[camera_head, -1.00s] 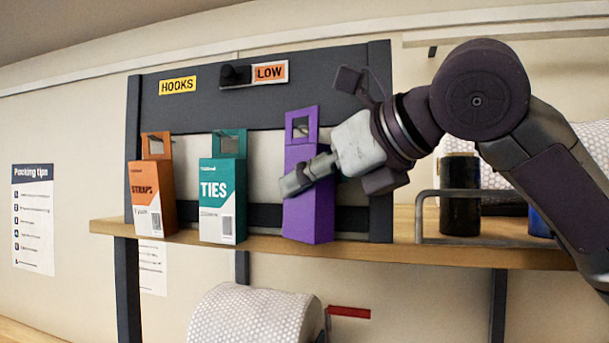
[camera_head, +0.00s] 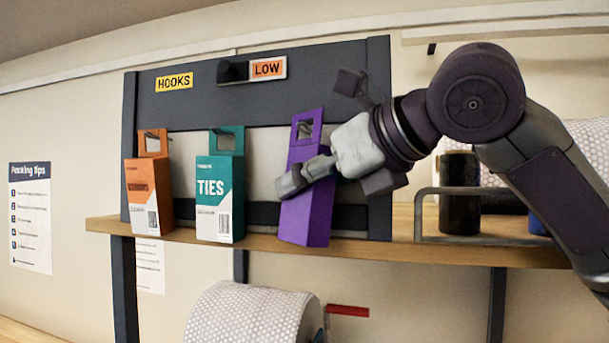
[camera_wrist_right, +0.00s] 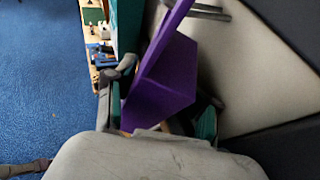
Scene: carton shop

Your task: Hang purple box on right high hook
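The purple box (camera_head: 308,215) is at the right of the hook board, with its top leaning right and its bottom near the shelf edge. A hook end shows in the hole of its hang tab; I cannot tell whether the tab rests on it. My right gripper (camera_head: 305,180) is shut on the box's upper body, coming from the right. In the right wrist view the purple box (camera_wrist_right: 165,85) sits between the two fingers (camera_wrist_right: 160,100), and a metal hook (camera_wrist_right: 205,12) shows beside its tab. My left gripper is out of view.
The orange box (camera_head: 150,195) and the teal TIES box (camera_head: 220,195) hang to the left. The dark board (camera_head: 200,105) carries a slider at LOW (camera_head: 268,69). A dark cylinder (camera_head: 459,200) stands behind a rail on the wooden shelf (camera_head: 385,248).

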